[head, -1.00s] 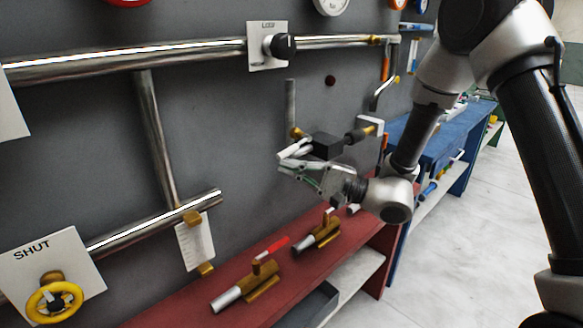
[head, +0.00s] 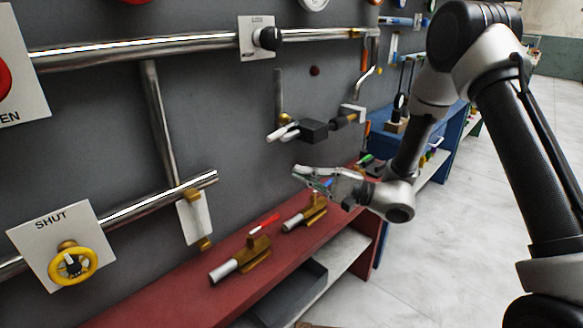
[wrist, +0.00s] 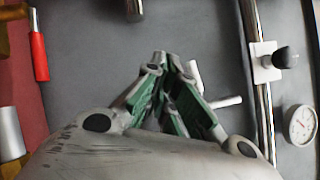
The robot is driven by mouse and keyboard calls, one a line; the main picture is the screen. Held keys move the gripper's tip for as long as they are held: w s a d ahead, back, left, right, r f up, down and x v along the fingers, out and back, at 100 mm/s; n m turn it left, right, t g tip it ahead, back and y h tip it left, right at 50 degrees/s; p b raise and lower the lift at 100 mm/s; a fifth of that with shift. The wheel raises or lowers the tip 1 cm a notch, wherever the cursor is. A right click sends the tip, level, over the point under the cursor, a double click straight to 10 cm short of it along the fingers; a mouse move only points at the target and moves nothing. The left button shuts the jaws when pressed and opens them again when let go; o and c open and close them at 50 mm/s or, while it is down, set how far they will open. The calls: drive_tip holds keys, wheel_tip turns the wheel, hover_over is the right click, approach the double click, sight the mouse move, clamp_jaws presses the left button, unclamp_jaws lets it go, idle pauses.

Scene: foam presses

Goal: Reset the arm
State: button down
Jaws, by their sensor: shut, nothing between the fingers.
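My gripper (head: 300,173) is at the end of my arm in the head view, pointing left in front of the dark grey panel. It is above the red bench and below a black valve body (head: 312,131) with a light handle, apart from both as far as I can tell. In the wrist view my gripper (wrist: 172,58) shows its fingertips together, with nothing held between them. A light handle (wrist: 224,101) shows beyond the fingers there, partly hidden by them.
The red bench (head: 150,296) carries two brass valves with red (head: 263,224) and blue (head: 327,185) levers. Steel pipes (head: 130,52) run along the panel. A yellow handwheel (head: 72,266) is at lower left. A blue bench (head: 440,150) stands behind my arm. The floor at right is clear.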

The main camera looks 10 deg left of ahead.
drive_tip(key=shift+s+d+f, duration=0.3)
drive_tip(key=shift+d+f, duration=0.15)
drive_tip(key=shift+d, duration=0.15)
